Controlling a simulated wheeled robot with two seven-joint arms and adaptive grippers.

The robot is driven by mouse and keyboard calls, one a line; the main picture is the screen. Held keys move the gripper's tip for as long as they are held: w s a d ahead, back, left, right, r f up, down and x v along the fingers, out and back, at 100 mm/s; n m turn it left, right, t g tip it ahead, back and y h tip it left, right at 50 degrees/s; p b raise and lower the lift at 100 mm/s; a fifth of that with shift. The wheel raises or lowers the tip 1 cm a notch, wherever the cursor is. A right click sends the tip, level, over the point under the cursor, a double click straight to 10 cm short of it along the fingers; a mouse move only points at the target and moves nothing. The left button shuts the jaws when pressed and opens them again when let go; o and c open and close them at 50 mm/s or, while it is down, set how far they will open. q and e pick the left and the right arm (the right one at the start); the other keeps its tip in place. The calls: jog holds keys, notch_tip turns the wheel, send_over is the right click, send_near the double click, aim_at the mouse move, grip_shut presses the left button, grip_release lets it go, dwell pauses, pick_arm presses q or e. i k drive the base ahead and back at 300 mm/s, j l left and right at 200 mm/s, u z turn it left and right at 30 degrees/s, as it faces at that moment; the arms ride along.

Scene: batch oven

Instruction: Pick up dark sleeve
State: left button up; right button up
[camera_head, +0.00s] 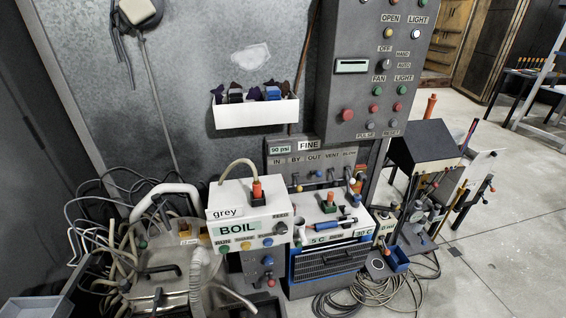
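A white wall bin (255,115) hangs on the grey metal panel left of the control column. Several small items stick up out of it. A dark item (236,94) stands left of the bin's middle, and a blue one (272,93) is right of it. Dark purple pieces show at both ends of the bin. They are too small to tell which is the dark sleeve, and their lower parts are hidden by the bin's front wall. I cannot make out either of my grippers in the head view.
A control column (370,75) with buttons stands right of the bin. Below are a white box (248,215) marked BOIL, a blue-edged unit (330,262) and a tangle of hoses at left. Cables lie on the floor. Concrete floor at right is mostly clear.

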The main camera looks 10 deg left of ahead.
aim_at(182, 223)
jog(key=u, duration=1.45)
